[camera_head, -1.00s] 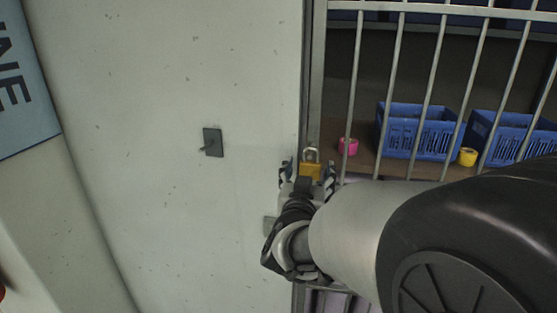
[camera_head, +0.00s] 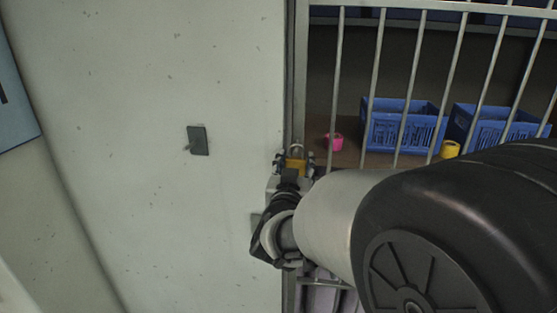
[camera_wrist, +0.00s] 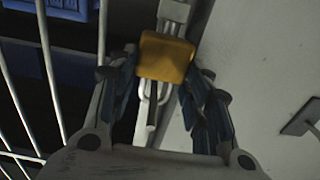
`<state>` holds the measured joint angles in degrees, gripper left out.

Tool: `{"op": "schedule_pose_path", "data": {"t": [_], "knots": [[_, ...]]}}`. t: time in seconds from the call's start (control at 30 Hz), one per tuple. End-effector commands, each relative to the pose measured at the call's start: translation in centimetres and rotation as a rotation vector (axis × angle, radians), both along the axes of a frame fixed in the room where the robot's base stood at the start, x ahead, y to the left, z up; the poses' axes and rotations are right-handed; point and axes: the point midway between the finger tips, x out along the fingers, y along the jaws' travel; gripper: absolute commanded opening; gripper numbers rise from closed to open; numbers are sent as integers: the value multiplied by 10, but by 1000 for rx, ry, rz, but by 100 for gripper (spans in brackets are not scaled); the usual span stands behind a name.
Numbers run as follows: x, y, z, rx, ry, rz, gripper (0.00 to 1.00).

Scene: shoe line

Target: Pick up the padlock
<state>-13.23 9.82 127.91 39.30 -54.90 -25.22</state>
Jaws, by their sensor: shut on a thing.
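The padlock (camera_head: 296,165) has a brass-coloured body and a pale metal shackle. In the head view it sits at the edge between the white panel and the barred gate, with the shackle upward. My gripper (camera_head: 293,163) is around it, one finger on each side. In the wrist view the padlock's body (camera_wrist: 165,57) is between the fingertips of my gripper (camera_wrist: 165,73), and they are shut on it. A metal fitting (camera_wrist: 174,12) is right at the padlock in the wrist view. Whether the shackle is through it I cannot tell.
A barred gate (camera_head: 374,75) stands to the right, with blue crates (camera_head: 402,125), a pink roll (camera_head: 334,142) and a yellow roll (camera_head: 450,149) behind it. A white panel (camera_head: 120,90) with a small dark plate (camera_head: 198,140) fills the left.

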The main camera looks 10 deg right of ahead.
Motion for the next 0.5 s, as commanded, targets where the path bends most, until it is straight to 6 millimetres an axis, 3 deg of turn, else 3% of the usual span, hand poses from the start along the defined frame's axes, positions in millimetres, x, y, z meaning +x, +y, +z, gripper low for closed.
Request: {"op": "schedule_pose_path", "data": {"t": [0.17,0.5], "knots": [[0,0,0,0,0,0,15],[0,0,5,0,-3,0,14]]}}
